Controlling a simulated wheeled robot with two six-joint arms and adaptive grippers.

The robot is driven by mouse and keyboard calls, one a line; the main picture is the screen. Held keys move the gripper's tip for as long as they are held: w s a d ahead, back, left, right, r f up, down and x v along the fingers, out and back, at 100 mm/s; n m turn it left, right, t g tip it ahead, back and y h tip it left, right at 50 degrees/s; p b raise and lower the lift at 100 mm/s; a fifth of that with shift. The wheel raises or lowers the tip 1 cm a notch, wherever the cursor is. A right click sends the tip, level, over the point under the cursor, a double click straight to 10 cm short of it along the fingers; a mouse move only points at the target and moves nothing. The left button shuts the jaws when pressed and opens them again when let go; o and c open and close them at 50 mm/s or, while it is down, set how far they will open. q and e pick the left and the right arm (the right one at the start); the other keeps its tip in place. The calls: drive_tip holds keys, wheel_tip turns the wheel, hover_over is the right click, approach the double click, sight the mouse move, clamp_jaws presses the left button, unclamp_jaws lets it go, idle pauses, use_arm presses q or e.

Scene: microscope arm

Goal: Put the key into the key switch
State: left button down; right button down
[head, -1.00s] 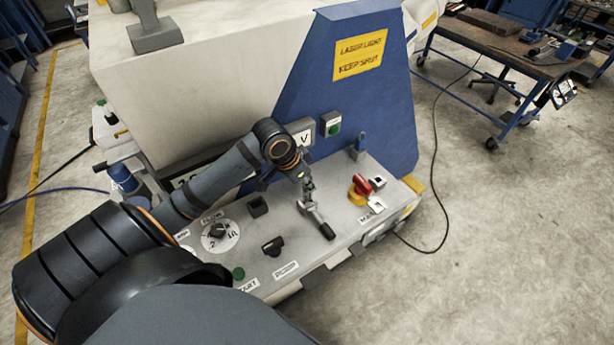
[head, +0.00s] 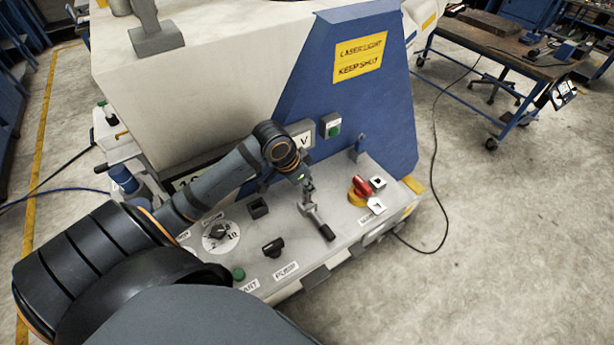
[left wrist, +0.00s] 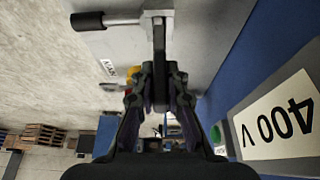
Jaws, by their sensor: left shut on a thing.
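My left gripper (head: 304,183) reaches over the grey control panel (head: 340,215) from the left and points down. It also shows in the left wrist view (left wrist: 160,84), its fingers closed on a slim dark grey piece (left wrist: 159,42). This piece may be the key, but its shape is largely hidden by the fingers. Its far end lies over a pale plate, beside a metal rod with a black grip (left wrist: 88,21). This black grip (head: 327,232) also shows in the head view. I cannot tell for certain which panel fitting is the key switch. My right gripper is not in view.
A red knob on yellow (head: 360,190) and a small white square fitting (head: 377,182) sit right of the gripper. A dial (head: 220,235), black square fitting (head: 258,207), black knob (head: 273,247) and green button (head: 238,273) lie left. A blue wall (head: 365,110) rises behind.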

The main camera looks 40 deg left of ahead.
sight(306, 193)
use_arm(q)
drive_tip(key=shift+r, duration=0.1)
drive_tip(key=shift+p, duration=0.35)
drive_tip(key=shift+f+b, duration=0.4)
drive_tip(key=shift+f, duration=0.35)
drive_tip(key=shift+f+b, duration=0.95)
drive_tip(key=shift+f, duration=0.7)
drive_tip(key=c, duration=1.3)
unclamp_jaws()
